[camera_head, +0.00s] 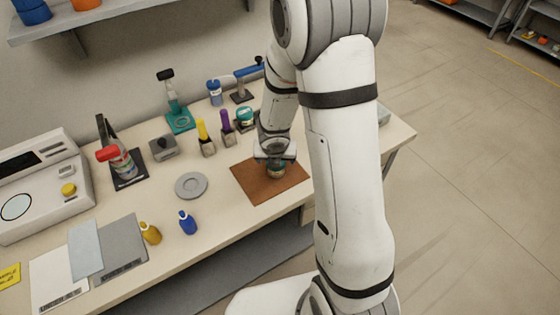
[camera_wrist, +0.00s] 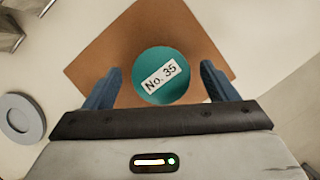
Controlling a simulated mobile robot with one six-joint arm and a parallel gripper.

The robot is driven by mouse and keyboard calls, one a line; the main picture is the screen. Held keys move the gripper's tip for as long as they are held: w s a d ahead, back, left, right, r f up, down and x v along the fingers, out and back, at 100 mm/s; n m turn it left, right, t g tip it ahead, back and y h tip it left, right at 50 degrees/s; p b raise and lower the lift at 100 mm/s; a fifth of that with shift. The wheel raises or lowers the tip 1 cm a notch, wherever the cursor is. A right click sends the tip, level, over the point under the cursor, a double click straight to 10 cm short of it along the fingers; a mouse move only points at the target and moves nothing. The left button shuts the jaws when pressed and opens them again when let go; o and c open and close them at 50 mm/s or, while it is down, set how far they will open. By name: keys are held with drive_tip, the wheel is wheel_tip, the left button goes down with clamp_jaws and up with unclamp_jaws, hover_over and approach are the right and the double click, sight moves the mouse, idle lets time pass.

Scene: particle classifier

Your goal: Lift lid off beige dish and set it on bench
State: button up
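A round teal lid (camera_wrist: 161,75) with a white "No. 35" label shows from above in the wrist view. It sits over a brown mat (camera_wrist: 95,60). In the head view, a small round dish (camera_head: 277,173) stands on the brown mat (camera_head: 256,187), right under my gripper; its top is partly covered. My gripper (camera_head: 275,160) points down over it. In the wrist view my gripper (camera_wrist: 160,70) is open, one finger on each side of the lid, with a visible gap on both sides. The dish's beige body is mostly hidden.
A flat grey disc (camera_head: 191,186) lies on the bench (camera_head: 215,225) left of the mat. Yellow and blue bottles (camera_head: 188,222) stand nearer the front. Coloured bottles, a teal pot (camera_head: 244,117) and small stands line the back. Bare bench lies between disc and mat.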

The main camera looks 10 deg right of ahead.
drive_tip(key=c, duration=1)
